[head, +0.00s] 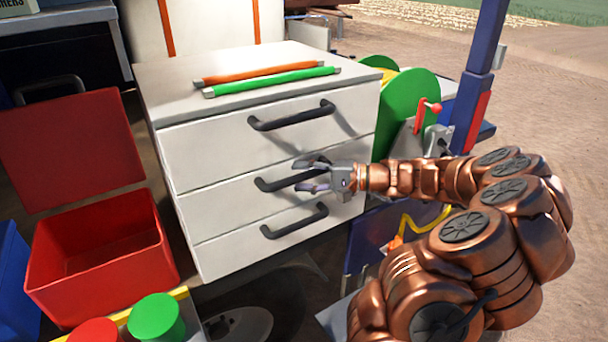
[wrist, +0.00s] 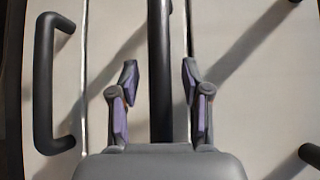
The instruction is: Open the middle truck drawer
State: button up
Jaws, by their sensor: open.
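The white drawer cabinet has three drawers, stacked and all shut. The middle drawer (head: 217,207) has a black bar handle (head: 272,185), partly hidden by my gripper. My gripper (head: 304,175) is open at this handle, with one finger above the bar and one below it. In the wrist view the middle handle (wrist: 160,70) runs between the two open fingers, with a gap to each side. The top drawer's handle (head: 291,118) is above my gripper and the bottom drawer's handle (head: 294,224) is below it.
Orange and green bars (head: 272,81) lie on the cabinet top (head: 225,62). An open red box (head: 100,255) stands at left, close to the cabinet. A green wheel (head: 410,100) and a blue post (head: 480,70) stand to the right.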

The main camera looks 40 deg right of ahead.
grip_shut()
dwell(0.3)
dwell(0.4)
